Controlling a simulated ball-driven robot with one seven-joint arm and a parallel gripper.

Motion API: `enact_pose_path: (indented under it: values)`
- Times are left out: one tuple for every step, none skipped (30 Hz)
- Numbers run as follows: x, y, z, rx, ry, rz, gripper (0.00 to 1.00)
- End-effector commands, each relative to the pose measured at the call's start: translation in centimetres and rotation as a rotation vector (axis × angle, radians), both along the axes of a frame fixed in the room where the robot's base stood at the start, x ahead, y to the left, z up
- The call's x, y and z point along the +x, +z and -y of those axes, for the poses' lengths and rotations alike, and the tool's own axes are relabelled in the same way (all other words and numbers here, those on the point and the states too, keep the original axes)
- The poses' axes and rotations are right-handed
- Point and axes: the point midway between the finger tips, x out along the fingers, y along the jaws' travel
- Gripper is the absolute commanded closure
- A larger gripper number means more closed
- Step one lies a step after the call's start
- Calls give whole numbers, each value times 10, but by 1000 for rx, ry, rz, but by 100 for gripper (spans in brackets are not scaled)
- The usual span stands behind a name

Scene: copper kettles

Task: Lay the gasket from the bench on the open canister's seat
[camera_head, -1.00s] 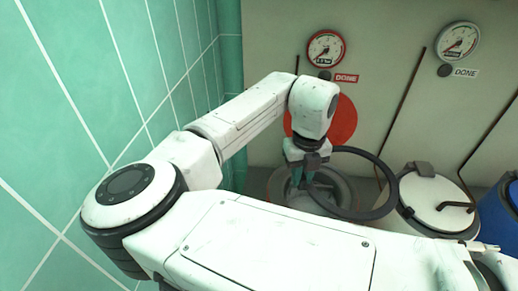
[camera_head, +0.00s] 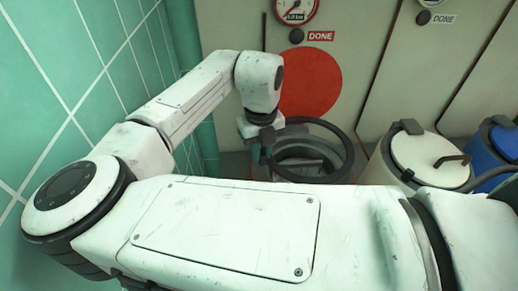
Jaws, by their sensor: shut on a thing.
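My gripper (camera_head: 262,150) is shut on the left side of the dark gasket ring (camera_head: 347,150). The gasket looks black and wide, and it spreads to the right of the gripper. The open canister (camera_head: 302,153) is grey and stands by the wall, behind my arm. The gasket shows around and over the canister's mouth. I cannot tell whether the ring touches the seat or hangs above it. The canister's lower part is hidden by my arm.
A white lidded canister (camera_head: 428,155) with a dark handle stands to the right, and a blue one (camera_head: 497,150) beyond it. A red disc (camera_head: 310,84) and a gauge (camera_head: 296,8) are on the wall. Green tiles (camera_head: 60,70) close off the left.

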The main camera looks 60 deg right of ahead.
Motion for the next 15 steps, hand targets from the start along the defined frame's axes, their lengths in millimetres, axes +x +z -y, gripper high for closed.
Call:
enact_pose_path:
  values:
    - [0,-4,0,0,0,0,100]
    - [0,-6,0,-1,0,-1,100]
    - [0,-9,0,-1,0,-1,100]
    - [0,-12,0,-1,0,-1,100]
    - [0,-14,0,-1,0,-1,100]
    - [0,-18,0,-1,0,-1,100]
    - [0,-20,0,-1,0,-1,100]
    - [0,-23,0,0,0,0,100]
    - [0,-27,0,0,0,0,100]
    - [0,-30,0,1,0,-1,100]
    - [0,-33,0,1,0,-1,100]
    - [0,-36,0,1,0,-1,100]
    - [0,-39,0,1,0,-1,100]
    - [0,-42,0,1,0,-1,100]
    - [0,-45,0,0,0,0,100]
